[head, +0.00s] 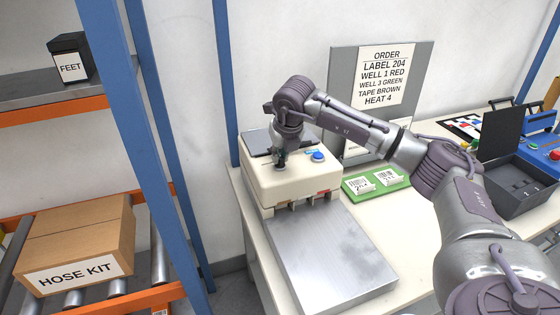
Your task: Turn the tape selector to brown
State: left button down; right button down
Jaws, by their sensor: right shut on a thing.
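The cream tape machine (262,184) stands on the bench at the picture's centre. A blue round button (318,156) is on its top. My right gripper (281,166) points down onto the machine's top, left of the blue button, and is shut on the tape selector. The gripper hides the selector, so its setting cannot be read. Small coloured marks show along the machine's front edge, a red one at its right. The order sheet (384,75) on the board reads "TAPE BROWN". My left gripper is not in view.
A bare metal plate (330,258) lies in front of the machine. A green tray (376,181) with printed labels lies to its right. A dark open case (515,185) stands farther right. A blue rack post and shelves with a hose kit box (80,240) are at left.

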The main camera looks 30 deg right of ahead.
jog(key=n+y, duration=0.1)
jog(key=n, duration=0.2)
jog(key=shift+d+n+b, duration=0.1)
jog(key=shift+n+b, duration=0.25)
jog(key=shift+n, duration=0.05)
jog(key=n+y, duration=0.2)
jog(key=n, duration=0.2)
jog(key=shift+d+n, duration=0.1)
jog(key=shift+n, duration=0.3)
jog(key=c, duration=1.2)
grip_release()
jog(key=v, duration=1.2)
jog(key=shift+w+d, duration=0.25)
